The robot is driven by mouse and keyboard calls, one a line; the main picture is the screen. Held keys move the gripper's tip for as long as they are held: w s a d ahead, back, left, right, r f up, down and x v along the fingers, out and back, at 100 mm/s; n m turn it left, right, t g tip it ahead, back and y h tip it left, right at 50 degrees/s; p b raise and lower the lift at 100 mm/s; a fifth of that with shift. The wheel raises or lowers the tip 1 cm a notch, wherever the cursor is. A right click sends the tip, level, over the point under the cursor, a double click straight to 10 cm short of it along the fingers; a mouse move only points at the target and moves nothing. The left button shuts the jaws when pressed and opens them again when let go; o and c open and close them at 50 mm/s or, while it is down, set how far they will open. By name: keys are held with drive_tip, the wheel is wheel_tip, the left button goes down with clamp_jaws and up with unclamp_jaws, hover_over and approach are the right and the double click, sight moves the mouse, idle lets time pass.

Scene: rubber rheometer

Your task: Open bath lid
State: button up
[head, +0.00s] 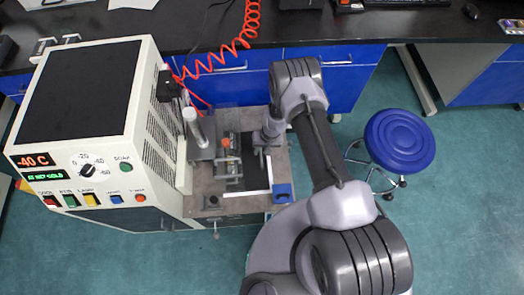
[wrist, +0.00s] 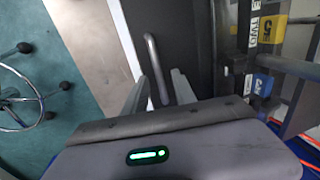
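The bath lid appears as a dark panel (wrist: 180,25) in the wrist view, with a bent metal bar handle (wrist: 152,55) along its left side. My gripper (wrist: 160,77) is open, with one finger on each side of the handle's lower part; I cannot tell whether either finger touches it. In the head view my gripper (head: 266,140) is low over the right part of the machine's brown deck (head: 210,202). The lid looks shut, lying flat.
The white control cabinet (head: 155,110) with a -40 C display stands left of the deck. A metal post (head: 194,128) and a clamp frame (head: 228,150) rise beside my gripper. A red coiled hose (head: 240,42) hangs behind. A blue stool (head: 400,138) stands at right.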

drive_tip(key=shift+c, duration=0.3)
clamp_jaws()
idle(1.1)
